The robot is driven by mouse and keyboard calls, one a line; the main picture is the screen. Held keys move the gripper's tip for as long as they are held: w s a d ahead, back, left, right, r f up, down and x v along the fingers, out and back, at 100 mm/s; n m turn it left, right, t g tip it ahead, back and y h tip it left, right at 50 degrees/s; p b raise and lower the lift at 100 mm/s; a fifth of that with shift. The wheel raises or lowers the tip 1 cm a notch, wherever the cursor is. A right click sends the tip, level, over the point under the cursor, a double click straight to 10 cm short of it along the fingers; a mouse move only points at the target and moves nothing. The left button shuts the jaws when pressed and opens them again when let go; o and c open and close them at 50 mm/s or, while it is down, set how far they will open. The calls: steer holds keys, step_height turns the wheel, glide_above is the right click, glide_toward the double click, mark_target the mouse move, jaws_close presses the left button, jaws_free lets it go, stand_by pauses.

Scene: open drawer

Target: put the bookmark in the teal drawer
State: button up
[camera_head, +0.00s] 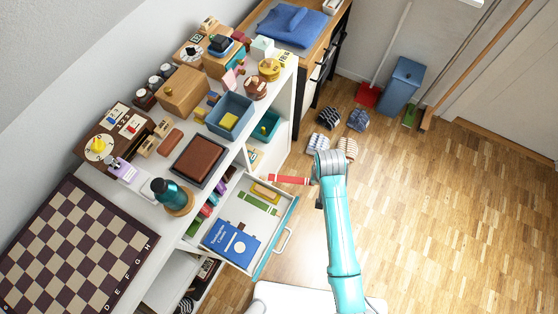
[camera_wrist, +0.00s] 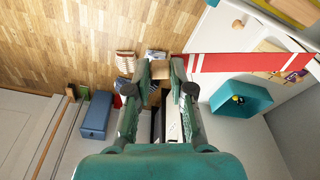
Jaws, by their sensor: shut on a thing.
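The bookmark (camera_head: 288,180) is a flat red strip with pale stripes. My gripper (camera_head: 314,181) is shut on its right end in the head view, and the strip sticks out to the left. In the wrist view the bookmark (camera_wrist: 240,63) runs right from my fingertips (camera_wrist: 162,70). The open teal drawer (camera_head: 271,246) has a teal front, white walls and a handle. The held bookmark is above the floor, near the drawer's far right corner in the head view. My wrist and arm hide part of the fingers.
The drawer holds a blue book (camera_head: 231,243), a green item (camera_head: 258,203) and a yellow item (camera_head: 265,190). A cluttered white shelf top with a chessboard (camera_head: 75,245) is left of it. Slippers (camera_head: 329,118) and a blue bin (camera_head: 401,84) stand on the floor behind. The right floor is clear.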

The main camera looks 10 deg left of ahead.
steer(key=s+a+f, duration=0.2)
steer(key=s+a, duration=0.3)
steer(key=a, duration=0.4)
glide_above(260, 218)
steer(key=d, duration=0.2)
steer(key=f, duration=0.4)
steer(key=w+f, duration=0.1)
steer(key=f, duration=0.1)
steer(key=shift+a+f, duration=0.15)
steer(key=shift+s+a+f, duration=0.85)
steer(key=shift+a+f, duration=0.05)
steer(key=shift+f, duration=0.1)
steer(key=o, duration=0.7)
steer(key=shift+r, duration=0.1)
steer(key=r, duration=0.4)
steer(key=s+r, duration=0.1)
steer(key=r, duration=0.6)
steer(key=shift+s+r, duration=0.4)
